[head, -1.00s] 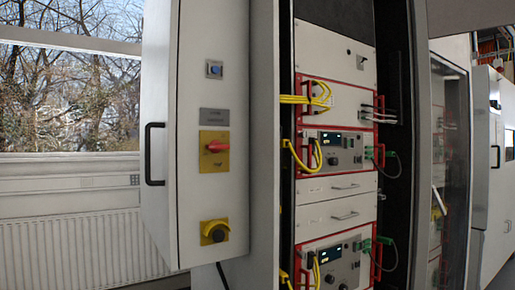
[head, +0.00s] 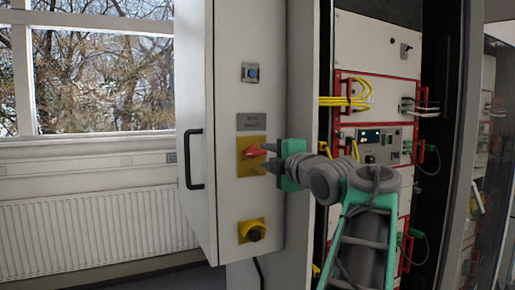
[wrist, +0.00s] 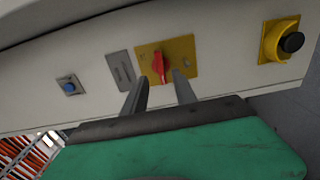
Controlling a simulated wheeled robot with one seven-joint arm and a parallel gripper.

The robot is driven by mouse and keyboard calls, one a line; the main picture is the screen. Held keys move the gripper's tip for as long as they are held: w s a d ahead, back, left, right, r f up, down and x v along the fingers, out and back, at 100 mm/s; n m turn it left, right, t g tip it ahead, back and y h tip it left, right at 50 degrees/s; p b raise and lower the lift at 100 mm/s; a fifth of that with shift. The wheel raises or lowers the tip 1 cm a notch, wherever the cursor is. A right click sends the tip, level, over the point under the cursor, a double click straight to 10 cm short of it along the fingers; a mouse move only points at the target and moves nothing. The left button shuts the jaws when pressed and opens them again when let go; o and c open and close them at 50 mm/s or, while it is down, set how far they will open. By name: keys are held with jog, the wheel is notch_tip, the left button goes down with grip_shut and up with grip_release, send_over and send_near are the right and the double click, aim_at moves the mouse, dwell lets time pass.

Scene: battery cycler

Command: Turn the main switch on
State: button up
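The main switch is a red rotary handle (head: 254,151) on a yellow plate (head: 245,168) on the grey cabinet panel. In the head view the handle lies roughly level. The wrist view also shows the red handle (wrist: 159,68), beyond the fingertips and between their lines. My gripper (head: 268,157) is at the right of the switch, its fingers pointing at it. In the wrist view my gripper (wrist: 161,85) has its two dark fingers apart with nothing between them. Whether a fingertip touches the handle I cannot tell.
A blue button (head: 250,73) is above the switch and a black knob on a yellow base (head: 252,231) is below it. A black door handle (head: 193,159) is at the left. The open rack (head: 375,60) with yellow cables stands at the right.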

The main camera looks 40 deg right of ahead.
aim_at(256, 153)
jog(key=p+x, duration=0.1)
jog(key=x, duration=0.5)
jog(key=shift+w+f, duration=0.1)
jog(key=shift+c, duration=0.4)
grip_shut()
jog(key=shift+a, duration=0.15)
